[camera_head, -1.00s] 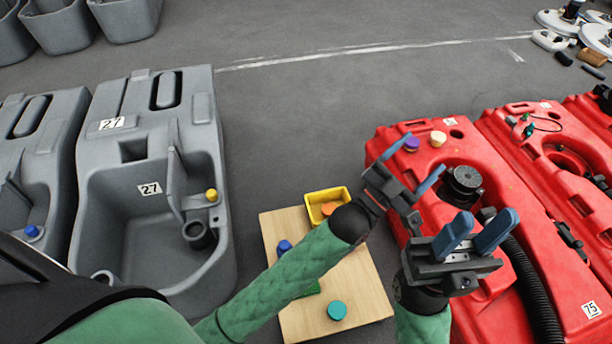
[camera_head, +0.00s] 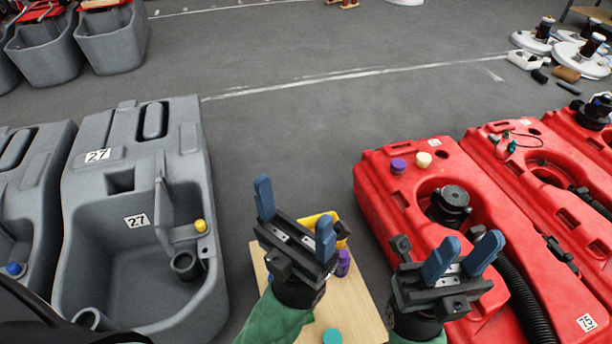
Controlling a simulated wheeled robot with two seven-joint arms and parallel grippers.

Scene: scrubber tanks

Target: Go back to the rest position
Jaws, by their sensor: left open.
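My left gripper (camera_head: 294,218) is open and empty, with its blue fingers pointing up, above the wooden board (camera_head: 368,312). My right gripper (camera_head: 462,255) is raised in front of the near red tank (camera_head: 385,172). Its blue fingers are apart with nothing between them. On the red tank sit a purple cap (camera_head: 398,165) and a cream cap (camera_head: 423,160). A teal disc (camera_head: 332,337) and a purple piece (camera_head: 343,262) are on the board.
A grey tank (camera_head: 140,255) marked 27 with a yellow cap (camera_head: 200,225) stands at left, another grey tank beside it. More red tanks (camera_head: 550,160) stand at right. Grey bins (camera_head: 112,40) are at back left.

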